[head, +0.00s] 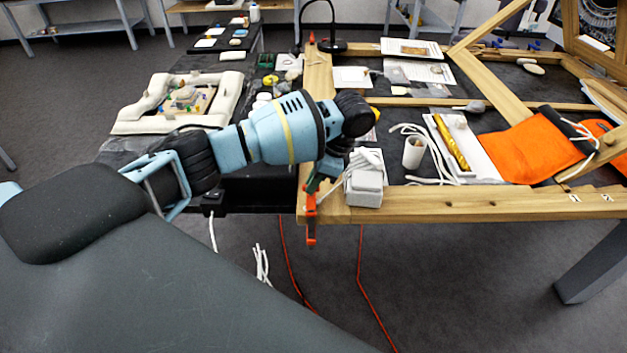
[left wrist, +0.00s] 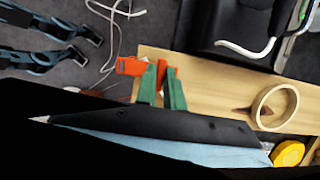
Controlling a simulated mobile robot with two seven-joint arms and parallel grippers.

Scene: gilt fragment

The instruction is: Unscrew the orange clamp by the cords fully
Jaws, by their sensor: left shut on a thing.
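The orange clamp (head: 311,215) sits on the front edge of the wooden frame (head: 450,208), with its lower part hanging below the beam. White cords (head: 366,158) lie just right of it on a white block. My left gripper (head: 318,182) reaches down to the top of the clamp. In the left wrist view its green fingers (left wrist: 161,80) are shut on an orange part of the clamp (left wrist: 130,66), at the edge of the wooden beam. The held part is mostly hidden between the fingers. My right gripper is not in view.
A white block (head: 364,188) stands close right of the clamp. A white cup (head: 413,152) and an orange cloth (head: 535,148) lie farther right. The left wrist view shows a wooden ring (left wrist: 275,107) on the beam.

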